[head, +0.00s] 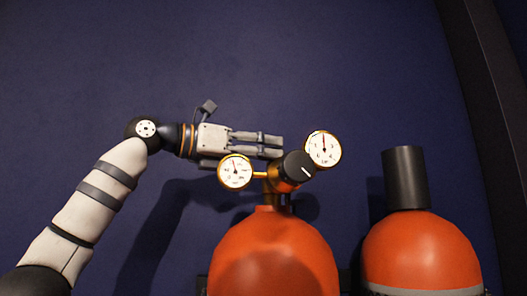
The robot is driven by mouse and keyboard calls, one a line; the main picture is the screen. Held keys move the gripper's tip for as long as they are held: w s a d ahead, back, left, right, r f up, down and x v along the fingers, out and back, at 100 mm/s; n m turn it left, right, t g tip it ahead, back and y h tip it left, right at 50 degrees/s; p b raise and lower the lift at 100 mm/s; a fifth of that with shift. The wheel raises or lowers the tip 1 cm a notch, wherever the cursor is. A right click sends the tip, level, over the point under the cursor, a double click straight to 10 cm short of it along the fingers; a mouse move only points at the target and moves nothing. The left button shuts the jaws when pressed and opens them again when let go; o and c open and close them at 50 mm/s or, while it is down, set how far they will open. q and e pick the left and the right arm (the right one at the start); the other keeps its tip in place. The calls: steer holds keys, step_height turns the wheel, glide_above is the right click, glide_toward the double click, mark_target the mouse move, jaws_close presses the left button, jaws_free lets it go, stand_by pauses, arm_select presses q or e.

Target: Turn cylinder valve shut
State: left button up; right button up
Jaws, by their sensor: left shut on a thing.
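An orange gas cylinder (273,250) stands in the lower middle of the head view. A brass valve assembly (274,183) sits on its neck. It carries a black knob (299,166) with a white mark and two round gauges, one at left (235,171) and one at right (322,149). My left gripper (279,146) reaches in from the left at the top of the valve assembly, behind the gauges. Its fingers are close together and shut on the cylinder valve, though the contact is partly hidden by the fingers and the knob. My right gripper is not in view.
A second orange cylinder (422,253) with a dark cap (405,178) stands at the right. A dark blue wall (300,60) fills the background. A dark upright frame (485,110) runs down the right edge. The space above the gripper is clear.

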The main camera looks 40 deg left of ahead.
arm_select(q)
steer(key=shift+w+a+m+g+h, duration=0.1)
steer(key=shift+a+m+g+h, duration=0.05)
steer(key=shift+m+g+h, duration=0.85)
steer(key=shift+w+a+m+g+h, duration=0.1)
steer(key=shift+m+g+h, duration=0.45)
steer(key=shift+h, duration=0.75)
steer(key=shift+m, duration=0.25)
steer(key=o, duration=1.2)
steer(key=shift+c, duration=0.2)
steer(key=shift+s+a, duration=0.1)
steer(key=v, duration=1.1)
steer(key=shift+s+a, duration=0.25)
steer(key=shift+s, duration=0.05)
steer(key=shift+f, duration=0.15)
